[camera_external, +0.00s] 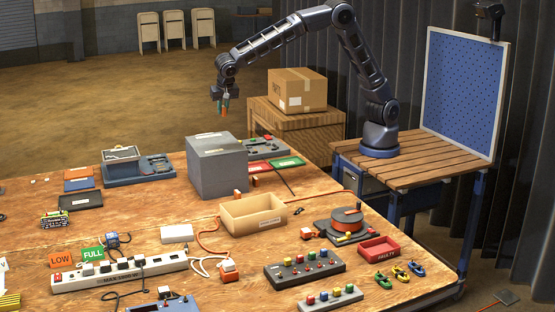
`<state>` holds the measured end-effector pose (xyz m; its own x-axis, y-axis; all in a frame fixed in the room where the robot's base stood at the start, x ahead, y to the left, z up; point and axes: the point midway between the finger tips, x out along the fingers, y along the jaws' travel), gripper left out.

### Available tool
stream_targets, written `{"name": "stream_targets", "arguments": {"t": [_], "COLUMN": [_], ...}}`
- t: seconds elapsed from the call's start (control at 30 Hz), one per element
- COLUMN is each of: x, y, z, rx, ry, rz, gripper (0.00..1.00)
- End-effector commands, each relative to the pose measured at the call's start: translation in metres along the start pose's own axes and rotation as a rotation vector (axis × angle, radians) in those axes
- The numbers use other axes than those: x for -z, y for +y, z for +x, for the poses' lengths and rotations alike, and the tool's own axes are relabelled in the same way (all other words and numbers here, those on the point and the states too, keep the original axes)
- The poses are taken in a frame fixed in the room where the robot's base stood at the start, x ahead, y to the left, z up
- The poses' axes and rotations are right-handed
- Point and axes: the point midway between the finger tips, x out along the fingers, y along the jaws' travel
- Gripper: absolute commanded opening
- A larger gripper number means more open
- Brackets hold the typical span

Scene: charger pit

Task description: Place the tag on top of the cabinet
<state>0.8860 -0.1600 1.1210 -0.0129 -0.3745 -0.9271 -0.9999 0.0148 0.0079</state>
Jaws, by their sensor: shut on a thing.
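My gripper (224,104) hangs fingers down above and just behind the grey box, at the upper middle of the view. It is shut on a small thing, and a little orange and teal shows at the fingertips. I take this for the tag, but it is too small to make out. A wooden cabinet (312,136) stands behind the table, right of my gripper, with a cardboard box (297,91) on its top. An orange LOW tag (61,260) and a green FULL tag (93,254) stand at the table's front left.
The large grey box (217,170) stands on the table below my gripper. Red and green trays (287,162) lie right of it. An open tan box (253,216), a power strip (120,274), a cable reel (346,222) and button panels (305,269) crowd the front.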

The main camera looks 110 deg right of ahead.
Motion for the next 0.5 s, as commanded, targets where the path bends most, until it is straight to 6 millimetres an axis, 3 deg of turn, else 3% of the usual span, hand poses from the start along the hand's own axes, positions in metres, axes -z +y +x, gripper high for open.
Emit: {"name": "stream_targets", "arguments": {"t": [0.03,0.2,0.37,0.5], "x": [0.015,0.050,0.065,0.064], "y": [-0.005,-0.015,-0.019,-0.019], "z": [-0.007,-0.024,-0.032,-0.022], "rx": [0.005,0.010,0.013,0.011], "ry": [0.000,0.005,0.007,0.008], "rz": [0.003,-0.005,-0.008,-0.011], "gripper": [0.00,0.00,0.00,0.00]}}
